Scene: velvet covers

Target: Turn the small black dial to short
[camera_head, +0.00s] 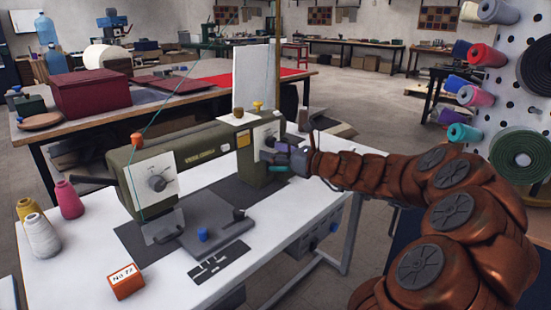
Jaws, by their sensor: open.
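An olive-green sewing machine (203,150) stands on a white table. A dark dial (269,142) sits on a white plate at its right end; it is small in the picture and its markings cannot be read. A larger dark dial (157,183) sits on a white plate at the left end. My gripper (272,159) is open at the right end, close beside and below the right dial. Whether it touches the dial cannot be told. The gripper partly covers the lower part of that plate.
Thread cones (68,199) stand at the left of the white table (190,288). An orange box (125,281) lies at the front. A yellow knob (257,106) and a dark knob (238,112) top the machine. A pegboard (520,90) with rolls stands at right.

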